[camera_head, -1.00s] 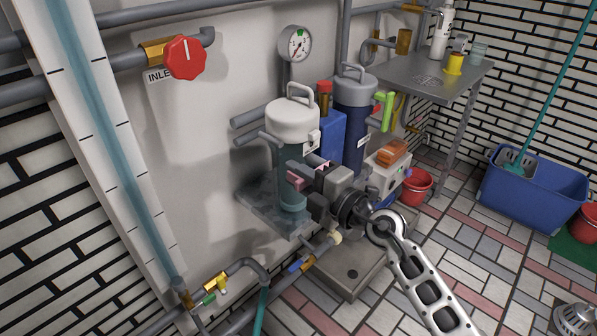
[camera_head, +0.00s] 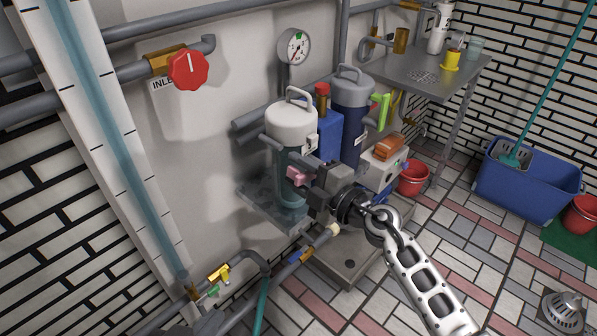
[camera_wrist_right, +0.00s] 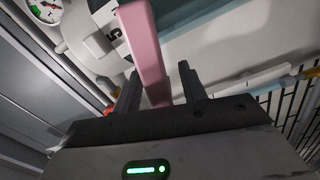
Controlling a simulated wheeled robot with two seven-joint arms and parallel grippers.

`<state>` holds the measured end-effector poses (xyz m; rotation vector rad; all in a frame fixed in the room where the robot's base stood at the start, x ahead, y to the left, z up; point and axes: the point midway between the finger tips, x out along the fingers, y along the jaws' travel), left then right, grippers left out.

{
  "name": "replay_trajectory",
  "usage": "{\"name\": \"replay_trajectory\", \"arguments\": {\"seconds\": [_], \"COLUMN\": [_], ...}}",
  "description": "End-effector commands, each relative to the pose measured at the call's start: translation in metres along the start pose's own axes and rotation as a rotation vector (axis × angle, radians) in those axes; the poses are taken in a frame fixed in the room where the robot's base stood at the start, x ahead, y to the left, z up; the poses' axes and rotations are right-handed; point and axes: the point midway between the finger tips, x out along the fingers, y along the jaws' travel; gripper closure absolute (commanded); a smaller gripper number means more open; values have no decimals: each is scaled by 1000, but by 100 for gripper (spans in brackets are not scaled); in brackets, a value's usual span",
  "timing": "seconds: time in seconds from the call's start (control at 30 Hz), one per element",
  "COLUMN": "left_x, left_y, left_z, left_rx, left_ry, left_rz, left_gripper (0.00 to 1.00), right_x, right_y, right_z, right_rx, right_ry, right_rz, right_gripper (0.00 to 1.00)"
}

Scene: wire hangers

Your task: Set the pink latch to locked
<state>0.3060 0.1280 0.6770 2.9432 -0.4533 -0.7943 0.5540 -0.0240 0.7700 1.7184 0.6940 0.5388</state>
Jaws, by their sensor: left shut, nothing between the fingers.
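The pink latch (camera_head: 297,174) is a bar-like handle at the front of the white-capped clear filter housing (camera_head: 291,122). In the right wrist view the pink bar (camera_wrist_right: 146,45) runs down between the two dark fingers. My right gripper (camera_head: 312,190) is at the latch, with its fingers either side of the bar. A narrow gap shows between the bar and the right-hand finger in the wrist view (camera_wrist_right: 158,90), so it looks open around the bar. The gripper hides part of the latch in the head view. My left gripper is not visible.
A dark blue filter housing (camera_head: 352,92) and a blue container (camera_head: 327,135) stand just behind. A red valve wheel (camera_head: 188,69) is on the left wall pipe. Pipes with a yellow valve (camera_head: 219,272) run below. The tiled floor at right has free room.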

Motion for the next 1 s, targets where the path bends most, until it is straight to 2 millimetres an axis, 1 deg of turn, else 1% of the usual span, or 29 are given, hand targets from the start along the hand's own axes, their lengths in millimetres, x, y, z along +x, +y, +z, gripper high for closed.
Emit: {"name": "replay_trajectory", "arguments": {"seconds": [0.17, 0.27, 0.37, 0.43, 0.6, 0.7, 0.8, 0.9, 1.0], "left_x": [-1, -2, -6, -8, -11, -11, -10, -10, -9], "left_y": [0, 0, 0, 0, -1, -1, -1, -1, -1], "left_z": [-2, -5, -12, -16, -14, -12, -11, -9, -9], "left_rx": [0, 3, 6, 6, 3, 2, 2, 2, 2], "left_ry": [0, 5, 19, 29, 23, 19, 17, 16, 15], "left_rz": [0, -2, -5, -8, -11, -12, -12, -12, -12], "left_gripper": [100, 100, 100, 100, 100, 100, 100, 100, 100], "right_x": [-5, -17, -37, -54, -97, -119, -137, -149, -156], "right_y": [0, 0, 0, 0, -2, -2, -2, -1, -1], "right_z": [0, 0, 0, 0, 0, 0, 0, 0, 0], "right_rx": [-1, -2, -1, -2, 0, 0, -1, 0, 0], "right_ry": [0, -1, -1, -1, -2, -1, 0, -1, 0], "right_rz": [-1, -2, -4, -4, -4, -4, -4, -2, -1], "right_gripper": [58, 58, 58, 58, 58, 58, 58, 58, 58]}}
